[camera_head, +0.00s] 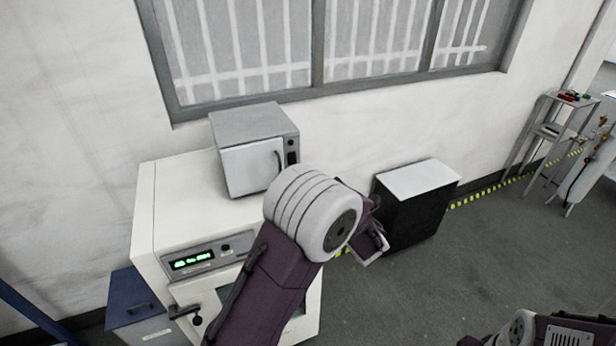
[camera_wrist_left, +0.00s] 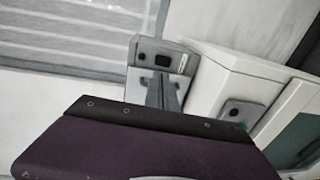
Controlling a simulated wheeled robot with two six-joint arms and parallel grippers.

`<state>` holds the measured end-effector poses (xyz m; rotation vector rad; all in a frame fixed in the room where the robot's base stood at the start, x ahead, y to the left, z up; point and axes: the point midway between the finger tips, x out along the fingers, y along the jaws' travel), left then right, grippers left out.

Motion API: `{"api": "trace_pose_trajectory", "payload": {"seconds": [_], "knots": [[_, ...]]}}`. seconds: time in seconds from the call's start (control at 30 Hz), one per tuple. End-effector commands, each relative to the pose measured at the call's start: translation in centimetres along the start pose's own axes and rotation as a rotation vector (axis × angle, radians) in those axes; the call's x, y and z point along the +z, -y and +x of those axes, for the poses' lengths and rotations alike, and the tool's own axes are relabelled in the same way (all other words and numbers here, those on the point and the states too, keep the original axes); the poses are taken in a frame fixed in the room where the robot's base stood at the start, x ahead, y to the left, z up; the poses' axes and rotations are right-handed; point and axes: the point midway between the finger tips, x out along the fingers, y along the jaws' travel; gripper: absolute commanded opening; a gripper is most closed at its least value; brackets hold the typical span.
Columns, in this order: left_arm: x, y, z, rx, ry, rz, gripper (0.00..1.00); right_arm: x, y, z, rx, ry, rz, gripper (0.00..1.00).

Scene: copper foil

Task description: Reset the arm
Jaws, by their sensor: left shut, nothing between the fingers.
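My left arm (camera_head: 268,285) reaches up from the bottom of the head view to a grey ringed joint (camera_head: 312,212). Its far part bends away behind this joint, and only a bit of purple and white shows to the right; the fingertips are not clear there. In the left wrist view the purple wrist body fills the bottom, and my left gripper (camera_wrist_left: 164,92) shows as narrow dark fingers close together, shut and empty. My right arm (camera_head: 550,328) shows only as a piece at the bottom right corner; its gripper is out of view.
A grey small oven (camera_head: 252,165) stands on a white cabinet machine (camera_head: 165,205) with a green display, behind the left arm. A black box with a pale top (camera_head: 418,180) stands to the right by the wall. A rack (camera_head: 548,132) is at far right. Grey floor (camera_head: 470,250) is open.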

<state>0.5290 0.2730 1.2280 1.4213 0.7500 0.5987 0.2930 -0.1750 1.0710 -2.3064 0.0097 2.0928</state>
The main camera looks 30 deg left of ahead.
Motion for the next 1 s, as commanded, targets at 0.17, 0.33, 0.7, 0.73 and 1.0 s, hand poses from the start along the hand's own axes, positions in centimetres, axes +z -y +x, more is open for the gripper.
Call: {"api": "trace_pose_trajectory", "payload": {"seconds": [0.17, 0.33, 0.7, 0.73, 1.0], "knots": [[0.0, 0.0, -0.8, -0.001, 0.000, 0.001, 0.00, 0.0, 0.0, 0.1, 0.000, 0.000, 0.000, 0.00], [0.0, 0.0, -0.7, -0.001, 0.000, 0.001, 0.00, 0.0, 0.0, 0.1, 0.000, 0.000, 0.000, 0.00], [-2.5, -1.7, 0.9, 0.019, -0.058, -0.053, 0.00, 0.1, 0.0, 0.8, 0.000, 0.000, 0.000, 0.00], [-4.2, -2.2, 1.3, 0.019, -0.097, -0.077, 0.00, 0.1, 0.0, 1.0, 0.000, 0.000, 0.000, 0.00], [-21.1, 10.8, -6.9, -0.360, -0.871, -1.020, 0.00, 0.2, 0.0, 2.2, 0.000, 0.000, 0.000, 0.00]]}}
